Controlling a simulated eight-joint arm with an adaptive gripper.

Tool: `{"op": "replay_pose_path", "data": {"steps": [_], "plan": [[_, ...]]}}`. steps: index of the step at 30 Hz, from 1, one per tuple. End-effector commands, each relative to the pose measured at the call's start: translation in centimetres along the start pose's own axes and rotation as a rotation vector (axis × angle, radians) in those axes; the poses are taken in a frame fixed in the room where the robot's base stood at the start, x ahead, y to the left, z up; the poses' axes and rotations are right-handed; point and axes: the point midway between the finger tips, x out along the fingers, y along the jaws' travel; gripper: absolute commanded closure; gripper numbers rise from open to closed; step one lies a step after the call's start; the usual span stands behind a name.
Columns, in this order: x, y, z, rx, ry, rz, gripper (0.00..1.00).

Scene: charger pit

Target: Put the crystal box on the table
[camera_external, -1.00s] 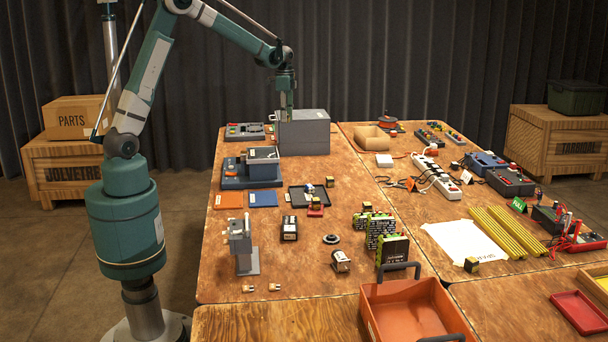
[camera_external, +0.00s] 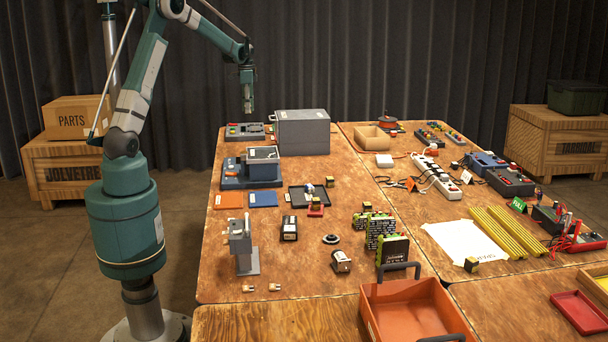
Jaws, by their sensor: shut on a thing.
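My gripper (camera_external: 247,107) points down at the far left of the table (camera_external: 330,185), left of the large grey box (camera_external: 303,132). It appears above a grey device with red and green parts (camera_external: 245,132). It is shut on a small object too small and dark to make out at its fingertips. I cannot tell whether this is the crystal box, and I cannot pick out a crystal box elsewhere in view.
A blue-grey machine (camera_external: 252,168) stands in front of the grey box. A black tray (camera_external: 300,196), orange plate (camera_external: 229,200) and blue plate (camera_external: 263,199) lie nearer. An open tan box (camera_external: 371,138) is to the right. Bare wood shows between the items.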

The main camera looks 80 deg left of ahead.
Motion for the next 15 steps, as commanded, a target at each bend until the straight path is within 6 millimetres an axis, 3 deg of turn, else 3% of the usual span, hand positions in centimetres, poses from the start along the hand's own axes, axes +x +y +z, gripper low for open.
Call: {"op": "replay_pose_path", "data": {"steps": [7,15], "plan": [[0.2,-2.6,3.3,-0.044,0.0,0.0,0.89],[5.6,-2.4,3.0,-0.04,0.0,0.0,0.89]]}}
